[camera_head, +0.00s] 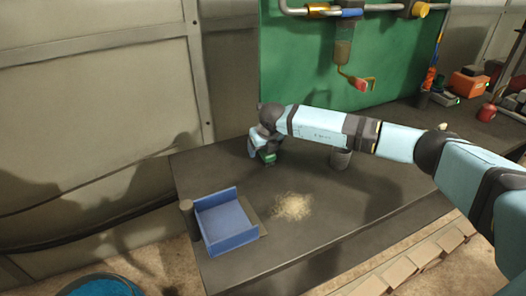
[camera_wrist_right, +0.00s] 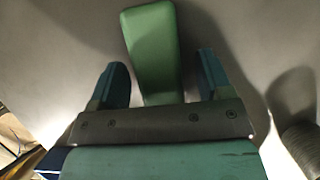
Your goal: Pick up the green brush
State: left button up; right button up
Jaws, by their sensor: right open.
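The green brush (camera_wrist_right: 152,50) shows in the right wrist view as a smooth green block, wider at the top and narrowing toward my gripper. My right gripper (camera_head: 260,152) is low over the back of the dark table. Its two teal fingers stand apart, one on each side of the brush, with gaps on both sides. In the head view a small green patch shows at the gripper, and I cannot tell brush from gripper there. The brush's bristles are not visible. My left gripper is not in view.
A blue dustpan-like tray (camera_head: 226,222) sits at the table's left front, beside a dark cylinder (camera_head: 188,217). A pile of pale shavings (camera_head: 292,207) lies right of it. A grey cup (camera_head: 341,158) stands under my right arm. A green panel (camera_head: 300,60) rises behind.

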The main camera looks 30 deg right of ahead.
jog(key=shift+f, duration=0.15)
jog(key=c, duration=1.1)
jog(key=shift+r+p, duration=0.35)
jog(key=shift+r, duration=0.1)
notch_tip(320, 180, up, 20)
jog(key=shift+f+b, duration=0.2)
jog(key=shift+b, duration=0.1)
jog(key=shift+o, duration=0.9)
